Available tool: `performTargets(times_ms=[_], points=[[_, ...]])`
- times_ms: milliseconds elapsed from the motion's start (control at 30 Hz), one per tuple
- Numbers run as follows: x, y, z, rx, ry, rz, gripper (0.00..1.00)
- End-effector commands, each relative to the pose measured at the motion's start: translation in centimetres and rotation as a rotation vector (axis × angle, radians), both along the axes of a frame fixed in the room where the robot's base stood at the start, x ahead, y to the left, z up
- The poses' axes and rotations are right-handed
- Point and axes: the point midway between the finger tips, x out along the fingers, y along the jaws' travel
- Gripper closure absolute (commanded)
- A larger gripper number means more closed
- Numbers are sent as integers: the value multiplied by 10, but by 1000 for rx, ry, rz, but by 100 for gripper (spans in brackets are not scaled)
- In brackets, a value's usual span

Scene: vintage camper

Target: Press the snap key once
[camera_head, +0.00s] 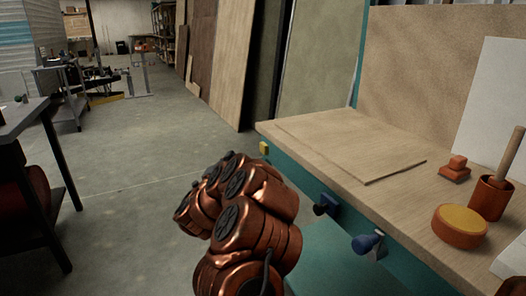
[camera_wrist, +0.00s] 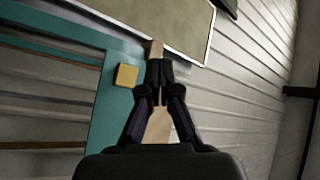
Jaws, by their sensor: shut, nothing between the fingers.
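A small yellow square key (camera_head: 264,147), which looks like the snap key, sits on the teal front of the workbench near its far left corner. In the wrist view the yellow key (camera_wrist: 126,75) is on the teal panel, just left of my fingertips. My gripper (camera_wrist: 158,72) is shut and empty, its dark fingers together and pointing toward the bench edge. The picture shows a gap beside the key; I cannot tell the depth between them. In the head view my copper arm stands in front of the bench and my fingers are not clearly visible.
The wooden workbench top (camera_head: 330,135) carries a thin board, an orange block (camera_head: 455,168), an orange cup (camera_head: 491,198) with a stick and a round yellow-topped tub (camera_head: 460,226). Dark blue knobs (camera_head: 369,243) stick out from the teal front. Open concrete floor (camera_head: 140,160) lies left.

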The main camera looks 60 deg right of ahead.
Motion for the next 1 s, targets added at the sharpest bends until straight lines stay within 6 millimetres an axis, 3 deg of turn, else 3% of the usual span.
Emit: performTargets(times_ms=[267, 1000], points=[[-3, -5, 0, 0, 0, 0, 100], [-45, -68, -1, 0, 0, 1, 100]])
